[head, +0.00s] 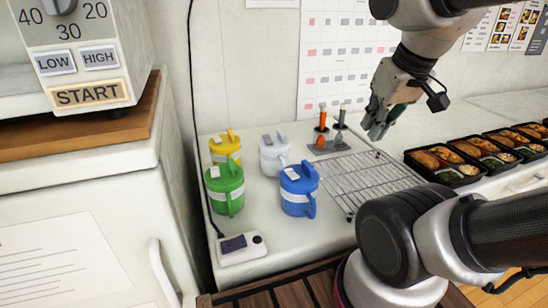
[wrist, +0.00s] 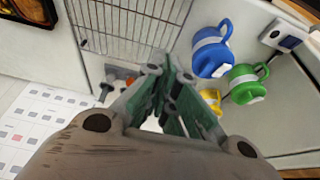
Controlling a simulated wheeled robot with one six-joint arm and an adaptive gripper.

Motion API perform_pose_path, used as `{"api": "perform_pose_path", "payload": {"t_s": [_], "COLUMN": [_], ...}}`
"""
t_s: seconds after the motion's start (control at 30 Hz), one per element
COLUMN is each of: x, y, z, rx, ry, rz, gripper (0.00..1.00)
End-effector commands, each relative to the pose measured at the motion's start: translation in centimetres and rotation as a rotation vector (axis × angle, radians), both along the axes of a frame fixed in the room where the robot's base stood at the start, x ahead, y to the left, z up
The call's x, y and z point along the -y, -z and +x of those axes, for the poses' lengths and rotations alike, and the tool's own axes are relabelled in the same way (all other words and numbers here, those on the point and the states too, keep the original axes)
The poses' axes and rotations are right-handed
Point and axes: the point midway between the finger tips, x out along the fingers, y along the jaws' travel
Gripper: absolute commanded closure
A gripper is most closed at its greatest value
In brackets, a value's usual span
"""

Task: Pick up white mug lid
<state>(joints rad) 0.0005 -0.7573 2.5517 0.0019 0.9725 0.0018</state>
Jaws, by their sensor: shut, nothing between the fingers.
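The white mug (head: 274,160) stands on the counter among the other mugs, with its white lid (head: 268,140) on top. A small pale tab shows on the lid. My gripper (head: 375,128) is in the air to the right of the white mug, well apart from it, above the far side of the wire rack. Its fingers are shut and empty, and they also show in the wrist view (wrist: 165,70). In the wrist view my gripper hides most or all of the white mug.
A yellow mug (head: 225,145), a green mug (head: 226,188) and a blue mug (head: 298,192) stand close around the white one. A holder (head: 327,147) with orange and grey utensils is behind the wire rack (head: 362,178). Several bento trays (head: 448,170) line the right. A power strip (head: 242,248) lies in front.

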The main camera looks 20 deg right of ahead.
Motion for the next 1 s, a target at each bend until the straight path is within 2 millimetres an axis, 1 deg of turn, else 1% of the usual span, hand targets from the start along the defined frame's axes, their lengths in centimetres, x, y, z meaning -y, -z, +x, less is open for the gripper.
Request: {"api": "perform_pose_path", "payload": {"t_s": [0.37, 0.4, 0.47, 0.5, 0.57, 0.6, 0.67, 0.7, 0.73, 0.77, 0.8, 0.87, 0.9, 0.97, 1.0], "x": [0.0, 0.0, -0.2, -0.4, -0.7, -1.0, -1.6, -2.2, -2.6, -3.1, -3.8, -4.9, -5.7, -7.1, -8.0], "y": [0.0, 0.0, 0.1, 0.4, 1.2, 1.7, 2.1, 2.3, 2.5, 2.6, 2.8, 3.2, 3.5, 4.0, 4.5], "z": [0.0, 0.0, 0.1, 0.3, 0.6, 1.1, 2.5, 3.7, 4.7, 5.8, 7.4, 9.7, 11.4, 14.0, 15.8], "rx": [0.0, 0.0, -0.005, -0.021, -0.06, -0.091, -0.139, -0.17, -0.193, -0.218, -0.247, -0.289, -0.313, -0.347, -0.368], "ry": [0.0, -0.001, -0.011, -0.019, -0.035, -0.05, -0.074, -0.093, -0.104, -0.104, -0.08, -0.01, 0.056, 0.188, 0.3], "rz": [0.0, 0.0, 0.0, 0.0, -0.001, -0.002, -0.005, -0.008, -0.009, -0.009, -0.002, 0.012, 0.024, 0.044, 0.058], "gripper": [1.0, 0.93, 0.82, 0.74, 0.64, 0.56, 0.45, 0.38, 0.34, 0.34, 0.34, 0.34, 0.34, 0.34, 0.34]}}
